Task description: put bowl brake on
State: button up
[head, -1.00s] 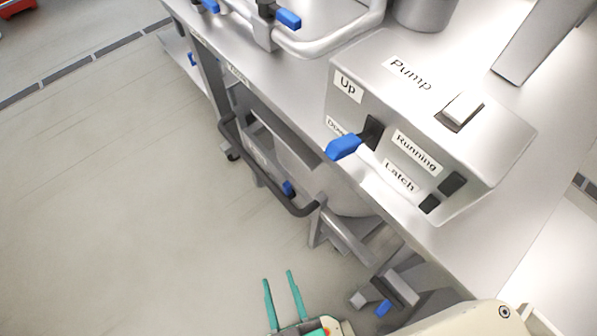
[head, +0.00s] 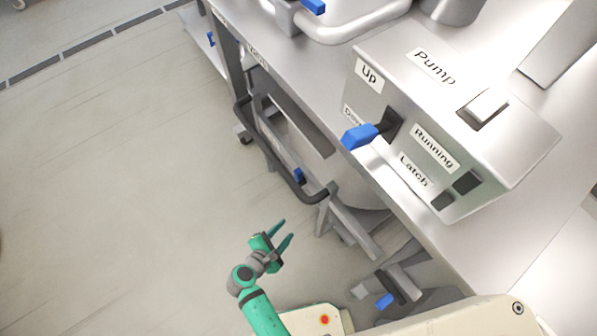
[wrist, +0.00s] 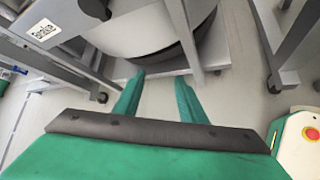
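My gripper (head: 282,234) is open and empty, in front of the steel table's lower side. Its two green fingers also show apart in the wrist view (wrist: 158,82), pointing toward the foot of a round steel bowl (wrist: 150,35) with a dark base. In the head view the bowl (head: 357,193) is mostly hidden under the table. A blue lever (head: 298,174) sits by the dark bar of the bowl's frame, and a blue-tipped pedal (head: 384,301) is low at the right. I cannot tell which is the brake. A small label (wrist: 45,32) shows in the wrist view, hard to read.
The steel table (head: 440,235) carries a control box (head: 455,125) marked Pump, Up, Running and Latch, with a blue lever (head: 360,136). A dark curved handle (head: 275,160) sticks out over the floor. The floor (head: 120,190) at the left is clear.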

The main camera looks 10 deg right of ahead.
jog(key=w+r+n+h, duration=0.3)
jog(key=w+r+h, duration=0.2)
jog(key=w+r, duration=0.2)
jog(key=h, duration=0.4)
send_near(295, 175)
jog(key=r, duration=0.1)
jog(key=shift+g, duration=0.4)
jog(key=x, duration=1.1)
jog(key=shift+w, duration=0.15)
jog(key=shift+c, duration=0.7)
grip_shut()
